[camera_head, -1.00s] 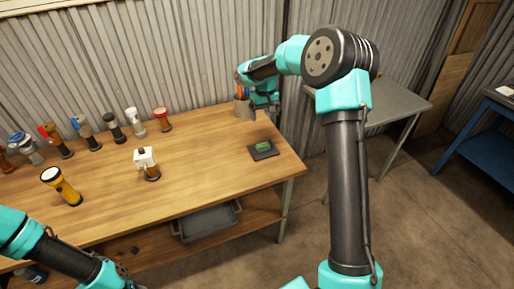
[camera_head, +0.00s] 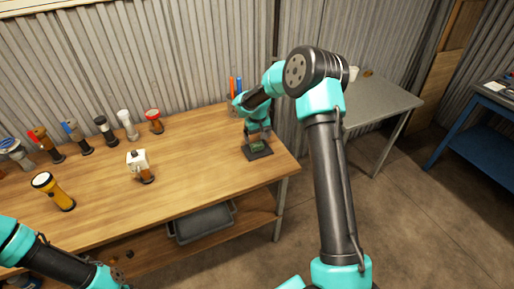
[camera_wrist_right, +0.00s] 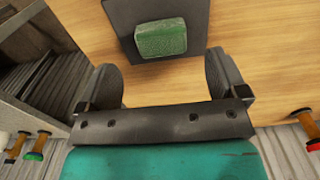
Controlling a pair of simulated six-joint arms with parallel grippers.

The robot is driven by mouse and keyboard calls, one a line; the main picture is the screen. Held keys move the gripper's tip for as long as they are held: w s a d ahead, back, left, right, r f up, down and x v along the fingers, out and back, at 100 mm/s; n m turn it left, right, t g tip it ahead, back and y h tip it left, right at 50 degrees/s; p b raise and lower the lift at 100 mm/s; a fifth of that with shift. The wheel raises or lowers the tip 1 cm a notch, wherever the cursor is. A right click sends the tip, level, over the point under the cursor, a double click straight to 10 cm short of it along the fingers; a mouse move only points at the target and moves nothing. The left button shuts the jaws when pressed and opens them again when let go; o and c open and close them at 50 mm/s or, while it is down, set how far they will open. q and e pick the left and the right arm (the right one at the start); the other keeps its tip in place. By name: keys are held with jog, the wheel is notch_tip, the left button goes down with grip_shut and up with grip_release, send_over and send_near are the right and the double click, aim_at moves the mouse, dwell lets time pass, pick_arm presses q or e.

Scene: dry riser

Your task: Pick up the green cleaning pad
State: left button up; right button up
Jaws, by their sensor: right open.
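The green cleaning pad (camera_wrist_right: 160,38) lies on a dark flat tray (camera_wrist_right: 124,18) in the right wrist view. In the head view the pad (camera_head: 257,147) is partly hidden behind my right gripper (camera_head: 257,136), and the tray (camera_head: 262,155) sits near the right end of the wooden bench. My right gripper (camera_wrist_right: 163,62) is open and empty. Its fingers point toward the pad, which appears centred between them and a little beyond their tips. Contact cannot be seen. Of my left arm only links show at the lower left of the head view; its gripper is out of frame.
The bench (camera_head: 200,165) is clear left of the tray. A holder with blue and orange items (camera_head: 236,88) stands behind my right gripper. A grey bin (camera_head: 202,222) sits below.

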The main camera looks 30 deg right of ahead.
aim_at(257, 144)
jog(key=shift+f, duration=0.25)
jog(key=shift+a+f, duration=0.1)
jog(key=shift+f, duration=2.4)
jog(key=shift+c, duration=0.4)
jog(key=c, duration=0.9)
